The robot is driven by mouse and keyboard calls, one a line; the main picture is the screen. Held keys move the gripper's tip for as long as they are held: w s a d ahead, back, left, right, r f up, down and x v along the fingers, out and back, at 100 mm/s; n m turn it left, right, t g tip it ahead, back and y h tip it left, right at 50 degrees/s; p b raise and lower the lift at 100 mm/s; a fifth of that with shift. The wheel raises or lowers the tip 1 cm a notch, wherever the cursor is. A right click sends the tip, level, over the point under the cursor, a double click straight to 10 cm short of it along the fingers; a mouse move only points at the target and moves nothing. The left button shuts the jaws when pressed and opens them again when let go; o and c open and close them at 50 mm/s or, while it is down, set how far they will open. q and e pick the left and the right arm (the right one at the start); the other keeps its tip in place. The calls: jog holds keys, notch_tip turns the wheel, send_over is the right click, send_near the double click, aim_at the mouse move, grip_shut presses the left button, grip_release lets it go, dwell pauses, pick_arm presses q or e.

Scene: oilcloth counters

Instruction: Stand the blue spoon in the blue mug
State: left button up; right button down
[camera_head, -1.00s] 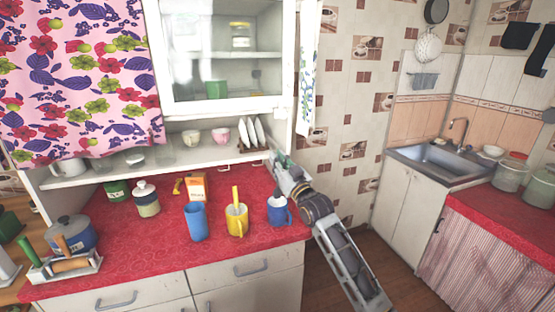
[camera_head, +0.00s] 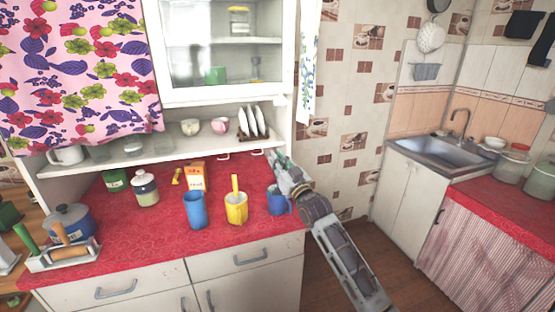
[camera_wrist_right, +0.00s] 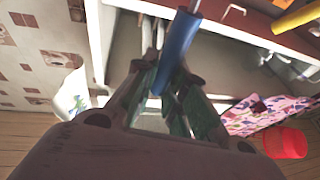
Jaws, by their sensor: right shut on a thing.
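My right gripper (camera_head: 273,157) is over the right end of the red counter, behind and above the blue mug. In the right wrist view the gripper (camera_wrist_right: 167,88) is shut on the blue spoon (camera_wrist_right: 178,45), whose thick blue length runs toward the top of the picture and ends in a thin grey part. In the head view I cannot make out the spoon. The blue mug (camera_head: 276,203) stands upright near the counter's right edge, its right side partly covered by my arm. I see no spoon in it. My left gripper is not in view.
Left of the blue mug stand a yellow mug (camera_head: 236,210) with a yellow spoon upright in it and a tall blue cup (camera_head: 195,212). Behind are an orange box (camera_head: 196,177) and a jar (camera_head: 145,189). A white shelf (camera_head: 150,150) with plates (camera_head: 252,122) overhangs the counter's back.

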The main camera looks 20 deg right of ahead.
jog(key=shift+f, duration=0.4)
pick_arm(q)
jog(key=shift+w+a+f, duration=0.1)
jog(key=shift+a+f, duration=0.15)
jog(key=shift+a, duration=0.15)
pick_arm(e)
jog(key=shift+f, duration=0.2)
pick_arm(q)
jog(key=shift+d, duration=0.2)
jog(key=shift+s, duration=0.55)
pick_arm(e)
jog(key=c, duration=1.4)
grip_release()
jog(key=shift+v, duration=1.9)
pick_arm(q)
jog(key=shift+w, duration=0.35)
pick_arm(e)
jog(key=shift+v, duration=4.1)
